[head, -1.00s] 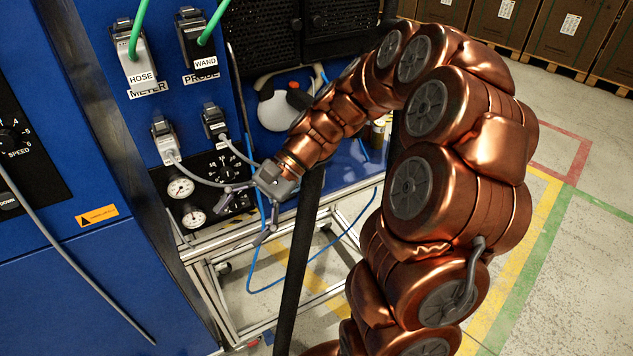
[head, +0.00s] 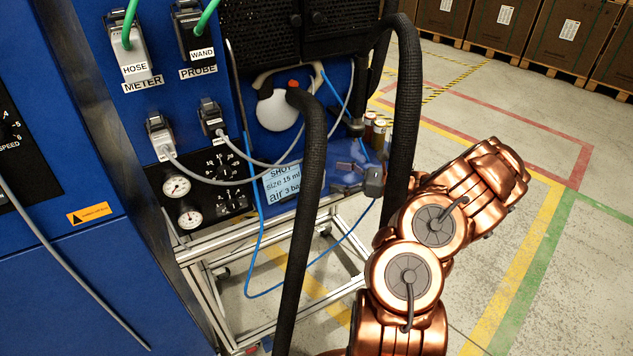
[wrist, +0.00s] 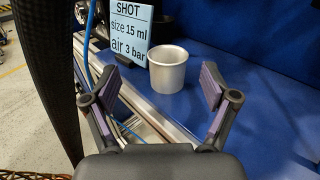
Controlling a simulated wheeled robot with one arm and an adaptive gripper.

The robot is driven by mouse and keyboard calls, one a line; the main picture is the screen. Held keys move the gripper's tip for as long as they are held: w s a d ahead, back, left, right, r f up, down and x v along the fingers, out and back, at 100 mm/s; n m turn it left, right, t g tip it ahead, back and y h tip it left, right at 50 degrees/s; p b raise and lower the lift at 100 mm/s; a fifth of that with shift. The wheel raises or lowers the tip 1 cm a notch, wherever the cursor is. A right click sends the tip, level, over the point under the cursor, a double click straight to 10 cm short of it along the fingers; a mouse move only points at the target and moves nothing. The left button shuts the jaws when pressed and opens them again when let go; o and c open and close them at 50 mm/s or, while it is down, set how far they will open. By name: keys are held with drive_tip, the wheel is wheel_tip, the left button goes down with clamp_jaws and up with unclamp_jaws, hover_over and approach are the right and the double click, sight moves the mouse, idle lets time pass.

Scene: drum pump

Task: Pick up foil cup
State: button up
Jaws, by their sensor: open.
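The foil cup (wrist: 168,72), a small silver-grey cup, stands upright on the blue shelf (wrist: 238,98) in the wrist view. My gripper (wrist: 160,85) is open and empty, with one finger to the left and one to the right in the picture. The cup shows between and beyond the fingertips, and no finger touches it. In the head view, my gripper (head: 346,178) is low at the front of the blue unit, right of the sign. I cannot make out the cup there.
A sign (wrist: 130,33) reading SHOT, size 15 ml, air 3 bar stands left of the cup. A thick black hose (head: 308,170) hangs before the unit, with another (head: 405,120) near my arm. Blue tubing and small cans (head: 375,128) are nearby. Floor at the right is clear.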

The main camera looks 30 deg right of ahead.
sight(316, 172)
drive_tip(key=shift+d+f+m, duration=0.3)
drive_tip(key=shift+d+f, duration=0.1)
drive_tip(key=shift+d, duration=0.15)
drive_tip(key=shift+p+x, duration=1)
drive_tip(key=shift+x, duration=2.75)
drive_tip(key=shift+d, duration=0.1)
drive_tip(key=shift+c, duration=0.2)
drive_tip(key=c, duration=1.1)
drive_tip(key=shift+r, duration=0.15)
